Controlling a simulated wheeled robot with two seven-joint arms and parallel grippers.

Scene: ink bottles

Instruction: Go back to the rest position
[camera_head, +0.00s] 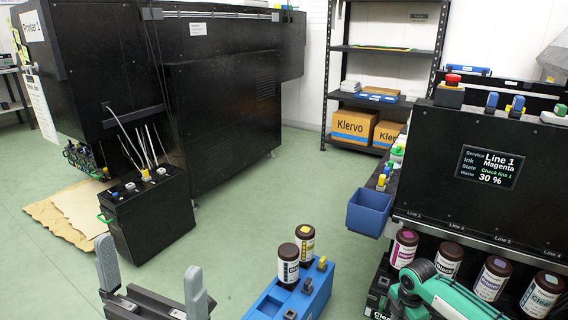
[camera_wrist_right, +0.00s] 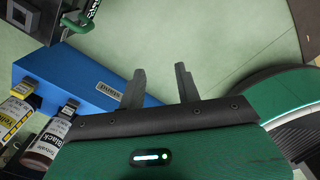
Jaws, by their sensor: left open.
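My left gripper (camera_head: 152,260) shows at the bottom left of the head view. Its two grey fingers stand wide apart with nothing between them. My right gripper (camera_wrist_right: 160,70) shows in the right wrist view, its two dark fingers apart and empty over the green floor. In the head view part of my green and white right arm (camera_head: 440,290) shows at the lower right, in front of the bottle rack; its fingers are not visible there.
A blue carrier (camera_head: 265,304) with black (camera_head: 288,268) and yellow (camera_head: 305,245) bottles stands at the bottom centre; it also shows in the right wrist view (camera_wrist_right: 85,80). Line 1 console (camera_head: 430,165) and several bottles are right. A black tank (camera_head: 150,220) stands left. Middle floor is clear.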

